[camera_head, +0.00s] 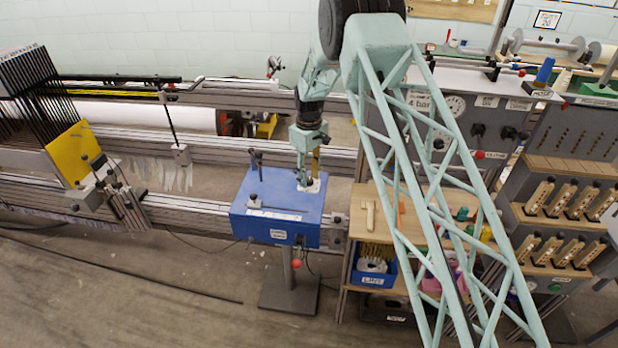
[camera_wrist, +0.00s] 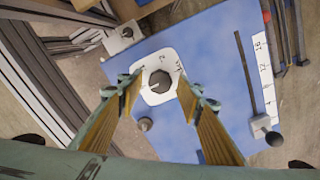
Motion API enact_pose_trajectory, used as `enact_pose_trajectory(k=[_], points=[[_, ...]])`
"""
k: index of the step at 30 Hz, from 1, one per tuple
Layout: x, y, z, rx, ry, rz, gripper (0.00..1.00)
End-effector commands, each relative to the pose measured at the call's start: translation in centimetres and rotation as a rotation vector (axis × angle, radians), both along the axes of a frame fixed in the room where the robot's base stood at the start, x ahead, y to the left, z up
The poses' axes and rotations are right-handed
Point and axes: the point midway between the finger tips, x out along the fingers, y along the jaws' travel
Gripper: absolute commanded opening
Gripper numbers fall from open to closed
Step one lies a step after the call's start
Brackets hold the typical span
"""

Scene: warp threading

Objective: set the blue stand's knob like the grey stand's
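The blue stand (camera_head: 235,213) is a blue box on a post in the middle of the head view. Its blue top (camera_wrist: 200,40) fills much of the wrist view. A dark knob (camera_wrist: 160,82) sits on a white dial plate (camera_wrist: 148,97) with a few markings. The knob's pointer setting is hard to read. My gripper (camera_head: 309,182) hangs over the right part of the blue stand, pointing down. In the wrist view my gripper (camera_wrist: 160,76) is open, its yellow fingers on either side of the knob with gaps visible. I cannot identify the grey stand with certainty.
The blue top also carries a slotted slider with a lever (camera_wrist: 262,126) and a small grey peg (camera_wrist: 145,124). A grey panel with a gauge (camera_head: 455,105) stands at the right. A wooden shelf (camera_head: 372,215) with a blue bin (camera_head: 374,280) is right of the stand. Metal rails run behind.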

Motion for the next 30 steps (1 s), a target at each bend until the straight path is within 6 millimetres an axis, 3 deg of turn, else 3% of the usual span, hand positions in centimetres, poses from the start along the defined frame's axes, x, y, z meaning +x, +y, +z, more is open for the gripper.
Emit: enact_pose_trajectory(k=[7,20,30], points=[[0.00,0.00,0.00,0.000,0.000,0.000,0.11],[0.00,0.00,-0.01,0.000,0.000,-0.048,0.11],[0.02,0.00,-0.02,0.000,0.000,-0.226,0.11]])
